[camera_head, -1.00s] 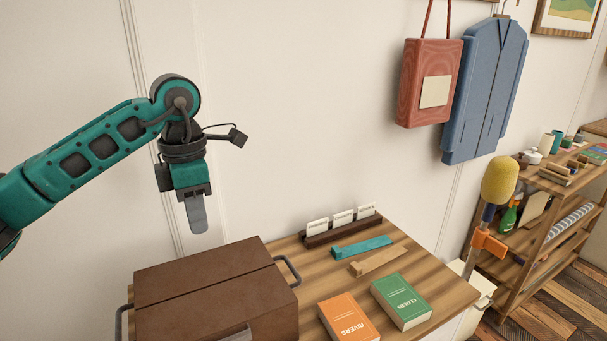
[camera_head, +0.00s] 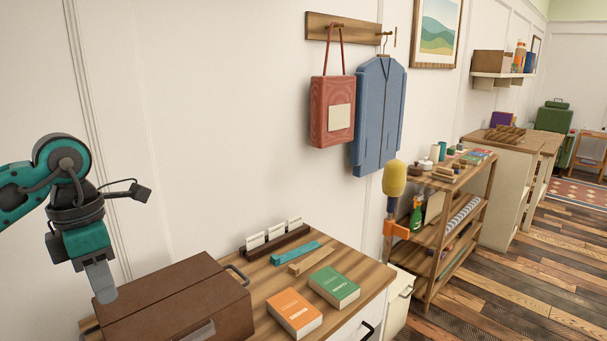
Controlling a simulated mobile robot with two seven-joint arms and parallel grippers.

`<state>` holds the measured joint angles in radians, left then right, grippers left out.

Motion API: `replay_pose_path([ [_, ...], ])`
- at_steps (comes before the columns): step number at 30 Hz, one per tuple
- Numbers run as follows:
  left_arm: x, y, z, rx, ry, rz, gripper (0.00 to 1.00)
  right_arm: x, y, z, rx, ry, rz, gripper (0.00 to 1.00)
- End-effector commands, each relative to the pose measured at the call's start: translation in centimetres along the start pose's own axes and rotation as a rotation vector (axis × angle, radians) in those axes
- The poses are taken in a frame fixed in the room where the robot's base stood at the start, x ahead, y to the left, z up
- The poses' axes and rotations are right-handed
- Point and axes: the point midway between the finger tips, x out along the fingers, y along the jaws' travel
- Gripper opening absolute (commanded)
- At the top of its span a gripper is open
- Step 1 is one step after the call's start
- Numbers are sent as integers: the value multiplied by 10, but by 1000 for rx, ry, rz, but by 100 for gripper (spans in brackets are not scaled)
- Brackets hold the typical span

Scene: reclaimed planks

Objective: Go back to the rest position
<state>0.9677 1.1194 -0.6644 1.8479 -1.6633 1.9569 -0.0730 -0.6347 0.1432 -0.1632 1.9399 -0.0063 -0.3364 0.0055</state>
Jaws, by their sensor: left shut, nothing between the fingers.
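My left gripper (camera_head: 102,282) is at the left of the head view, pointing down with its fingers together and nothing between them. Its teal arm comes in from the left edge. The fingertips appear over the back left part of a brown box (camera_head: 190,297) on a wooden-topped cabinet (camera_head: 352,262); I cannot tell how far above it they are. My right gripper is not in view.
An orange book (camera_head: 295,312), a green book (camera_head: 334,286), teal and wooden pegs (camera_head: 296,252) and a card holder (camera_head: 275,241) lie on the cabinet. A shelf (camera_head: 440,235) stands to the right. A red bag (camera_head: 332,110) and blue coat (camera_head: 378,115) hang on the wall.

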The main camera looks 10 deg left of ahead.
Motion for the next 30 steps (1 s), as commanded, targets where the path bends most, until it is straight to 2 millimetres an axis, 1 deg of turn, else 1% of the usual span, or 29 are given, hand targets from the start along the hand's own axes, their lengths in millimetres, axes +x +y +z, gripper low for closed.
replay_pose_path([
  [1,20,-21,18,41,-48,-90,0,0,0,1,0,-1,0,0],
  [3,36,-46,38,71,-122,-200,0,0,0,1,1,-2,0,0],
  [5,48,-71,56,88,-193,-307,0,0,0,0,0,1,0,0],
  [7,60,-103,76,91,-284,-454,0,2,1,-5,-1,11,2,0],
  [10,67,-152,104,51,-429,-701,0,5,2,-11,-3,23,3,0],
  [12,64,-184,122,-21,-537,-895,0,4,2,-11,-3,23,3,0],
  [14,58,-204,136,-115,-630,-1065,0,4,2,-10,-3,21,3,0],
  [15,54,-212,145,-195,-687,-1176,0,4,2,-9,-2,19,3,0],
  [17,48,-218,156,-338,-765,-1334,0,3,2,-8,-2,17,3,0],
  [19,45,-215,166,-539,-843,-1502,0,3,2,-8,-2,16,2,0],
  [20,46,-210,169,-636,-872,-1568,0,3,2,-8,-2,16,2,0],
  [21,50,-202,172,-776,-904,-1650,0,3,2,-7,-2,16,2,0],
  [23,62,-187,173,-1006,-940,-1754,0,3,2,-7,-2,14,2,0],
  [24,75,-176,172,-1171,-954,-1811,0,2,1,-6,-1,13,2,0],
  [26,101,-159,165,-1435,-960,-1874,0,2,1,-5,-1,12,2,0],
  [27,123,-150,157,-1623,-951,-1899,0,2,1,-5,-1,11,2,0],
  [29,162,-140,141,-1916,-919,-1912,0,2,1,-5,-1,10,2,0],
  [30,188,-136,127,-2109,-884,-1902,0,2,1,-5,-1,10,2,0],
])
